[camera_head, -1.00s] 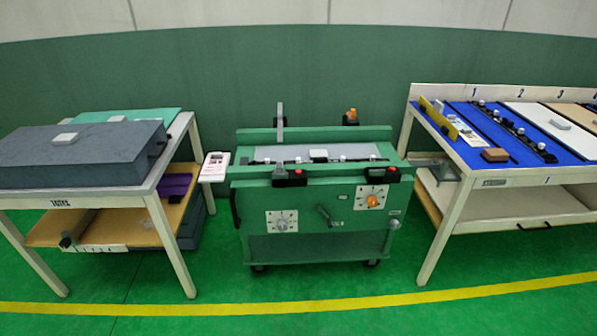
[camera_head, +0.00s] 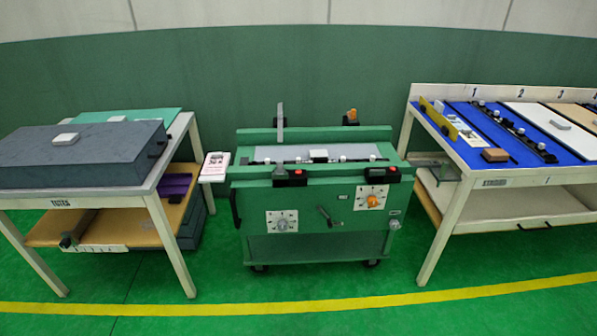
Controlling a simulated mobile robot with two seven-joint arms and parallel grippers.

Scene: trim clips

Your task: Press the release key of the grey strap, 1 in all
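A green wheeled cart (camera_head: 312,238) stands in the middle of the head view. A grey upright strip (camera_head: 280,121) rises at its back left edge. A flat grey panel (camera_head: 345,151) lies along its top, with a small white block (camera_head: 319,155) at its near edge. Neither of my grippers is in view.
A table with a grey box (camera_head: 80,160) stands left. A table with a blue surface (camera_head: 478,158) stands right. A small shelf with a card (camera_head: 216,163) juts from the cart's left side. The green floor (camera_head: 300,318) in front is clear, with a yellow line (camera_head: 230,308).

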